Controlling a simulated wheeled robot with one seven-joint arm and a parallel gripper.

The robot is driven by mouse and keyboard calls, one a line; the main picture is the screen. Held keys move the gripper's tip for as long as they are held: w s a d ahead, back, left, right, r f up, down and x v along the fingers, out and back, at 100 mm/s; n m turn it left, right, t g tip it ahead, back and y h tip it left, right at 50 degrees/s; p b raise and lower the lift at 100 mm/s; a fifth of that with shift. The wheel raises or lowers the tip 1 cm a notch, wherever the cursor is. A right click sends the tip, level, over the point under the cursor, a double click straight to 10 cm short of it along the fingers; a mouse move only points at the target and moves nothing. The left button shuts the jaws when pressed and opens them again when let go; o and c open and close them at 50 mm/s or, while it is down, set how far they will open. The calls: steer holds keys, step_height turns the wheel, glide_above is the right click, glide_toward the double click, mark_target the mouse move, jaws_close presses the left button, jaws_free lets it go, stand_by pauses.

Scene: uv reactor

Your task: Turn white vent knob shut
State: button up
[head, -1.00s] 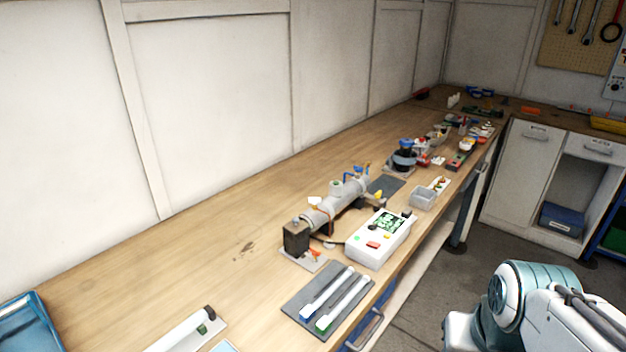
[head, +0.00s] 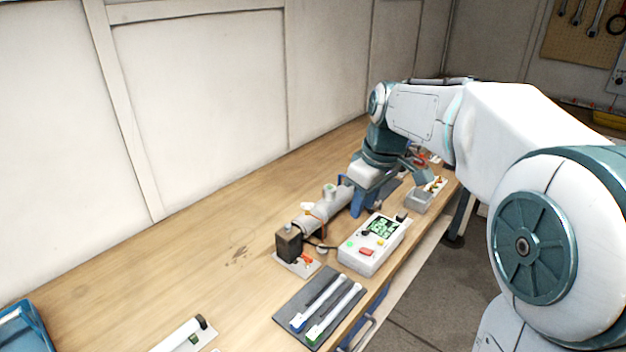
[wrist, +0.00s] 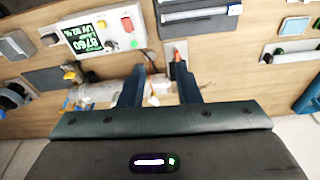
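The reactor is a grey horizontal tube (head: 328,208) on the bench, with a black box (head: 289,243) at its near end. A small white knob (head: 307,206) sits on top of the tube near that box. In the wrist view a white part that looks like this knob (wrist: 156,88) shows between the fingers, partly blurred. My gripper (wrist: 158,72) is open, its two dark blue fingers apart with nothing held. In the head view it points down over the far end of the tube, and the arm hides that end.
A white controller (head: 372,245) with a lit screen stands beside the tube. A dark mat (head: 303,317) with two white-bodied tubes lies in front. A grey bin (head: 419,203) stands farther right. The bench left of the reactor is mostly clear.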

steer(key=w+a+r+n+y+p, duration=0.1)
steer(key=w+a+n, duration=0.15)
steer(key=w, duration=0.25)
steer(key=w+a+r+n+g+y+p, duration=0.1)
steer(key=w+n, duration=0.2)
steer(key=w, duration=0.2)
steer(key=w+a+n+y+p, duration=0.1)
steer(key=w+a+n, duration=0.15)
steer(key=w, duration=0.25)
steer(key=p, duration=0.2)
glide_toward(307, 207)
steer(key=shift+n, duration=0.3)
steer(key=x, duration=0.7)
steer(key=shift+w, duration=0.25)
jaws_close()
